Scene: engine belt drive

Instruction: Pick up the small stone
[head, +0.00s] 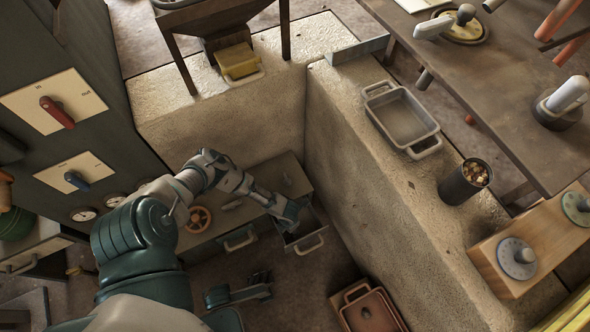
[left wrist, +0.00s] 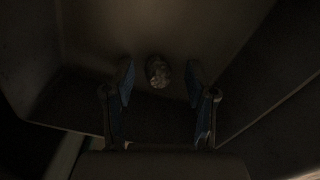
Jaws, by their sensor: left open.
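The small stone (left wrist: 158,72) is a rough grey-brown lump in the left wrist view, lying on the dark floor of a drawer. My left gripper (left wrist: 160,85) is open, with one blue-padded finger on each side of the stone and a gap on both sides. In the head view my left arm reaches down to the pulled-out drawer (head: 307,244), and the left gripper (head: 294,220) is at its opening. The stone is hidden there. A teal and dark part at the bottom, seemingly my right gripper (head: 240,294), is apart from the drawer; its jaws are unclear.
Drawer walls surround the left gripper closely. A pale stone ledge (head: 352,150) rises to the right, bearing a grey tray (head: 402,118) and a dark cup (head: 464,182) of small pieces. A control cabinet (head: 60,110) stands left. A reddish tray (head: 370,312) lies below.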

